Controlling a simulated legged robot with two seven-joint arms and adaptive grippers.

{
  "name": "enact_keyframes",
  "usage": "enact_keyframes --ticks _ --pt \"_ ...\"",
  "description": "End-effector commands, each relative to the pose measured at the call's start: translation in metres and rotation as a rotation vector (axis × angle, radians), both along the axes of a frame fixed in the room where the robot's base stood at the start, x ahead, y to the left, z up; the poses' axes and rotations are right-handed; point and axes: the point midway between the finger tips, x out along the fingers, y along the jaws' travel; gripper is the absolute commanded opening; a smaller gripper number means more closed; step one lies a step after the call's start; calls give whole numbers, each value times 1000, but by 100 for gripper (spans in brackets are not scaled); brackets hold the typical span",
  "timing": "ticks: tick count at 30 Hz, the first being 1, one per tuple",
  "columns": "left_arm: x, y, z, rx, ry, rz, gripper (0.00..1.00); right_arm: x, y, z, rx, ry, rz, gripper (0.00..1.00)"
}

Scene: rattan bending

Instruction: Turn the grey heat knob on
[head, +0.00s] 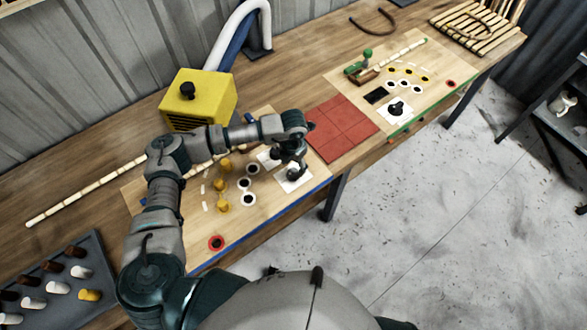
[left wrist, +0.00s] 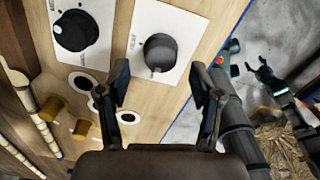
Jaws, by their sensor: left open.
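The grey heat knob (left wrist: 160,53) sits on a white plate (left wrist: 180,18) on the wooden board. A pale mark shows on its lower edge. My left gripper (left wrist: 160,78) is open and empty, with one finger on each side below the knob in the left wrist view. I cannot tell whether a finger touches it. In the head view the left gripper (head: 293,166) is over the same plate (head: 301,184) and largely hides the knob. A black knob (left wrist: 75,31) on another white plate lies to its left. My right gripper appears small at the upper right of the left wrist view (left wrist: 263,73).
Yellow pegs (head: 222,205) and white-ringed holes (head: 247,198) lie left of the left gripper. A yellow box (head: 200,100) stands behind my left arm. A red tiled mat (head: 342,128) lies to the right.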

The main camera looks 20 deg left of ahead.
Motion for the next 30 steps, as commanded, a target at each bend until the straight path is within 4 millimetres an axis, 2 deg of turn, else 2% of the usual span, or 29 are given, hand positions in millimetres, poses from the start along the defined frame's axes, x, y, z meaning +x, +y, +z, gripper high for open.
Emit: enact_keyframes --ticks 3,7,18,25,30 --pt "-1 0 -20 0 1 -1 65 8 1 2 2 -12 0 66" --pt "0 -1 -33 0 0 -2 65 7 1 3 2 -12 0 66" --pt "0 0 -39 1 0 -2 65 2 0 2 1 -4 0 66" --pt "0 0 -39 1 0 -2 8 2 0 2 1 -3 0 66" --pt "0 0 -40 1 0 -4 5 1 0 2 1 -3 0 66"
